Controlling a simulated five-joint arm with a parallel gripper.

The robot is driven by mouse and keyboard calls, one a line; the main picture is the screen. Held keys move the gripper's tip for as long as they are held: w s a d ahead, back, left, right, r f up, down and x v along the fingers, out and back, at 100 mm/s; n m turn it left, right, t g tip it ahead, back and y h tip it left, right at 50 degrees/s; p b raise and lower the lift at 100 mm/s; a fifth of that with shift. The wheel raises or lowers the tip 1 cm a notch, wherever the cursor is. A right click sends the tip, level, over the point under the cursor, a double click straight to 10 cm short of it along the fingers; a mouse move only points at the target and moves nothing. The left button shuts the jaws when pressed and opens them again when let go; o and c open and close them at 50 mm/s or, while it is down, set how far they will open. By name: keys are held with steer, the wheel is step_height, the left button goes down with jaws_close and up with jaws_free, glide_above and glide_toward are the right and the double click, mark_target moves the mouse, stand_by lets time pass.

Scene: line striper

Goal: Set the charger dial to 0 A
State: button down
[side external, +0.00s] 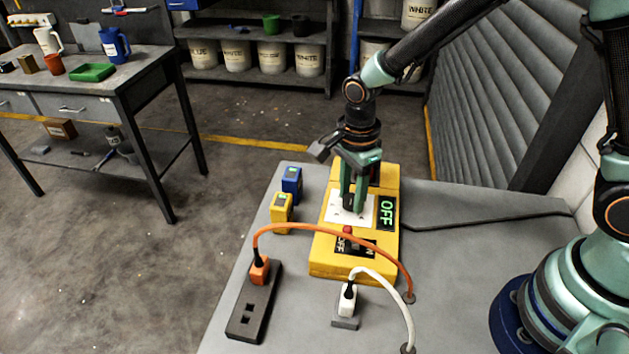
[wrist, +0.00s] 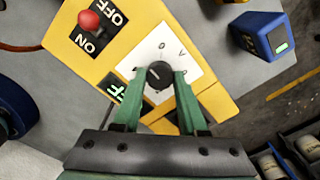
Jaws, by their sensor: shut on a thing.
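The yellow charger box (side external: 326,262) stands on the grey table, with a white dial plate (side external: 366,210) on top. The black dial knob (wrist: 159,70) sits on this plate in the wrist view, where an "0" and a "V" are printed above it. My gripper (side external: 352,203) points down over the plate, and its two green fingers (wrist: 159,79) are shut on the knob's sides. The fingers partly hide the knob and the plate's lower part. I cannot tell exactly which mark the knob points to. A display (side external: 387,212) reads "OFF" in green.
A red-tipped switch (side external: 347,231) stands on the box's near part. An orange plug (side external: 259,269) sits in a dark socket strip (side external: 248,318); its cable arches over the box. A white plug (side external: 347,299) stands nearby. Blue (side external: 291,183) and yellow (side external: 282,212) battery-like blocks stand left.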

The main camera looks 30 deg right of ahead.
steer(key=n, duration=0.5)
steer(key=shift+n, duration=0.4)
steer(key=n, duration=1.2)
steer(key=shift+n, duration=0.3)
steer(key=n, duration=1)
steer(key=shift+n, duration=0.4)
steer(key=n, duration=1)
steer(key=shift+n, duration=0.4)
steer(key=n, duration=0.5)
steer(key=shift+n, duration=0.3)
